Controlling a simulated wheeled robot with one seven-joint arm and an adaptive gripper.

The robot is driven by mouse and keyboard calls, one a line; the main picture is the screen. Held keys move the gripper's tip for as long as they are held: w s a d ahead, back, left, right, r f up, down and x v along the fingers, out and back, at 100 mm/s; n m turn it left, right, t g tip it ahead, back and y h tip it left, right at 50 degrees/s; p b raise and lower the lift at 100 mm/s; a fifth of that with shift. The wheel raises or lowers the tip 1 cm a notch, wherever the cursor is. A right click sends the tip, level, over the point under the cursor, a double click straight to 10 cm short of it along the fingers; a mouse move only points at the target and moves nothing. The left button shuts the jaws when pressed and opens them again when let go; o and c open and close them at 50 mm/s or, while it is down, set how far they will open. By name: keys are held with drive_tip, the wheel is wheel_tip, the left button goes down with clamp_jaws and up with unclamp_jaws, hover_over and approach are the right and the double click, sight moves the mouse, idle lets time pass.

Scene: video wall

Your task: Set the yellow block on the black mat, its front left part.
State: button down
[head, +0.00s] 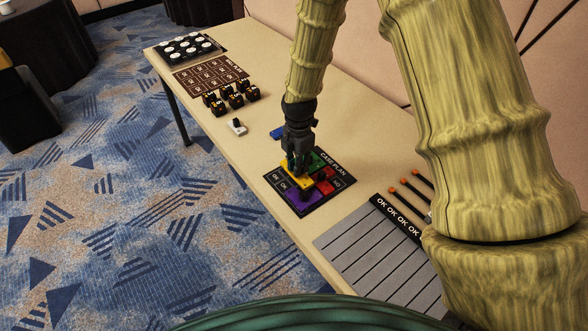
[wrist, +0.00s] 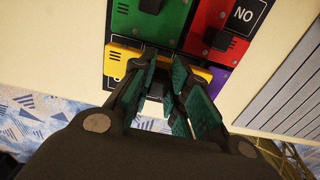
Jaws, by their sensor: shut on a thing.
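The yellow block (head: 288,184) is in my gripper (head: 298,166), over the left part of the black mat (head: 346,181) marked CASE PLAN. In the wrist view my fingers (wrist: 165,72) close on the dark grip of the yellow block (wrist: 123,64), and its middle is partly hidden. On the mat, a green block (wrist: 122,20) and a red block (wrist: 215,25) lie behind, and a purple block (wrist: 222,80) lies to the right of the yellow one. I cannot tell whether the yellow block touches the mat.
A blue piece (head: 277,133) lies just behind the mat. A white piece with a black knob (head: 237,128), several black-and-yellow blocks (head: 236,99) and a brown grid mat (head: 210,79) are farther left. A grey OK panel (head: 372,262) and orange-tipped rods (head: 406,199) are at right.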

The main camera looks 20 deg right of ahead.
drive_tip(key=shift+a+f, duration=0.1)
drive_tip(key=shift+f, duration=1.15)
drive_tip(key=shift+f, duration=0.1)
drive_tip(key=c, duration=1.4)
unclamp_jaws()
drive_tip(key=shift+o, duration=0.2)
drive_tip(key=shift+r+b, duration=0.85)
drive_tip(key=shift+r, duration=5.3)
